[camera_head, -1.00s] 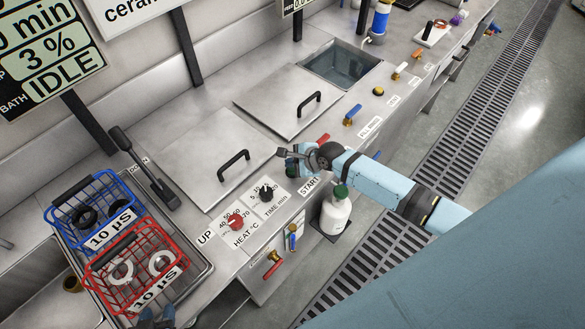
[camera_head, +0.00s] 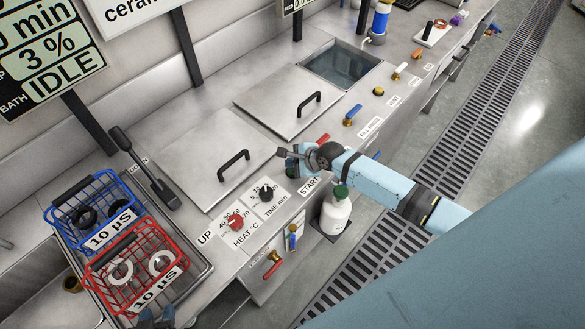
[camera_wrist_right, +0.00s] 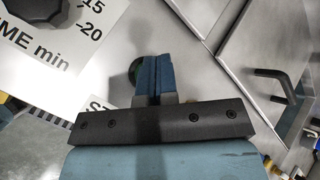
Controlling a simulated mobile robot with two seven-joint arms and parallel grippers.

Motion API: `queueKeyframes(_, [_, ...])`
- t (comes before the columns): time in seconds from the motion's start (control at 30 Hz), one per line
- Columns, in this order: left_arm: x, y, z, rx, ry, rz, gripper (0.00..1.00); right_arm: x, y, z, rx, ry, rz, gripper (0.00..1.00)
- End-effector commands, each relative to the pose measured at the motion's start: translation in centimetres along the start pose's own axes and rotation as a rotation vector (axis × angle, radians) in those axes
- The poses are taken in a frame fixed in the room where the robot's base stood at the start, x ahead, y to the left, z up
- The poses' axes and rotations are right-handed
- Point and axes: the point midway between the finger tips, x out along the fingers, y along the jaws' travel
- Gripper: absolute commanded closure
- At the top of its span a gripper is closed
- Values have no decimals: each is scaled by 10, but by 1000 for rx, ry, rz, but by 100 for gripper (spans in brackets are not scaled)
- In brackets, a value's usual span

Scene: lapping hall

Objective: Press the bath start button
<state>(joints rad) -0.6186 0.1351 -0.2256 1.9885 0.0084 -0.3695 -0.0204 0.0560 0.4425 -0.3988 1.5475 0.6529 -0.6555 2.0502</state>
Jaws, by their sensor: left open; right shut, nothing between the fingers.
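The green start button (camera_head: 291,172) sits on the steel front panel beside the START label (camera_head: 309,186). My arm partly covers it in the head view. In the right wrist view a green edge of the button (camera_wrist_right: 135,72) shows just left of and behind the fingertips. My right gripper (camera_wrist_right: 155,75) is shut and empty, its blue fingers pointing at the panel over the button. I cannot tell whether the fingertips touch it. My left gripper (camera_head: 157,318) is open at the bottom edge of the head view, by the red basket, mostly out of frame.
A red heat knob (camera_head: 235,222) and a black time knob (camera_head: 266,194) lie left of the button. Lidded baths with black handles (camera_head: 233,165) stand behind. A red basket (camera_head: 137,265) and a blue basket (camera_head: 92,205) sit at left. A white bottle (camera_head: 335,212) stands below. The display reads IDLE.

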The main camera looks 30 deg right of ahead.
Motion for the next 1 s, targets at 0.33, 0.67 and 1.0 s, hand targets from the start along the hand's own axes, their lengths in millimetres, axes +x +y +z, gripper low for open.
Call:
queueKeyframes(0.33, [0, 0, 0, 0, 0, 1, 57, 0, 0, 0, 0, 0, 0, 100])
queueKeyframes(0.67, [-2, 1, -3, 0, 0, 1, 57, 6, 4, -4, 1, 0, 0, 100])
queueKeyframes(1.0, [-2, 1, -3, 0, 1, 1, 57, 6, 5, -5, 0, 0, 0, 100])
